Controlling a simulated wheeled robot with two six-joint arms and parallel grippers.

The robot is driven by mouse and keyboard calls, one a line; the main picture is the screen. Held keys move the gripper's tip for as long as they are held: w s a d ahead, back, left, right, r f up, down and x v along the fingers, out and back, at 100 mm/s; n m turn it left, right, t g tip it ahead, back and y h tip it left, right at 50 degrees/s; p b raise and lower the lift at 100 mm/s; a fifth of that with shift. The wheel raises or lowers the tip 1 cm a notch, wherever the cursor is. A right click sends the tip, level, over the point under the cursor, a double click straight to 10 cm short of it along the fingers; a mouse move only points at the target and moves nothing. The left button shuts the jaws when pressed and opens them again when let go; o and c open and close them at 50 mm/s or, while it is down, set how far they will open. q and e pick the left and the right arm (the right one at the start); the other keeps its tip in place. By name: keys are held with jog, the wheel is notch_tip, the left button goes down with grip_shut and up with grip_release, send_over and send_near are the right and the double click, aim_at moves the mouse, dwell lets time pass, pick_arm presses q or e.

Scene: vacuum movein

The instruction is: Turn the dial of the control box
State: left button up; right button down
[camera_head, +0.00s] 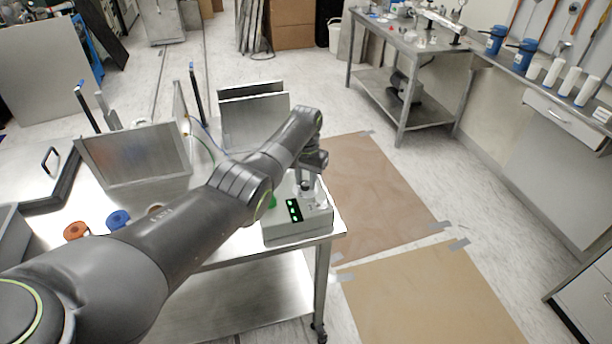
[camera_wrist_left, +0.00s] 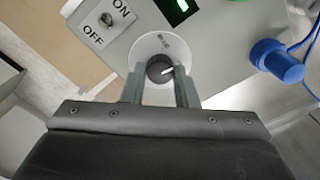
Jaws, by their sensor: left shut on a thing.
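The control box (camera_head: 297,227) is a pale grey box with lit green indicators, near the right end of the steel table. Its dial (camera_wrist_left: 159,70) is a dark round knob with a white pointer line, on a white disc in the left wrist view. My left gripper (camera_wrist_left: 161,82) is shut on the dial, one finger on each side. In the head view my left arm reaches over the table to the box, and the wrist partly hides the box's top. My right gripper is in neither view.
An ON/OFF toggle switch (camera_wrist_left: 106,19) and a green display (camera_wrist_left: 180,8) sit beside the dial. A blue connector with a cable (camera_wrist_left: 277,61) is at the right. Upright metal plates (camera_head: 135,155) and blue and orange rings (camera_head: 118,219) are on the table.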

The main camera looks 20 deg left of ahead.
aim_at(305, 182)
pick_arm(q)
jog(key=n+p, duration=0.1)
jog(key=n, duration=0.4)
jog(key=shift+r+n, duration=0.15)
jog(key=shift+n, duration=0.15)
jog(key=n, duration=0.4)
jog(key=shift+a+n+p, duration=0.1)
jog(key=shift+n+p, duration=0.25)
jog(key=shift+n, duration=0.05)
jog(key=o, duration=1)
notch_tip(305, 182, up, 6)
jog(key=shift+r+p, duration=0.2)
jog(key=shift+p, duration=0.95)
notch_tip(305, 182, up, 11)
jog(key=b, duration=0.2)
jog(key=shift+f, duration=0.1)
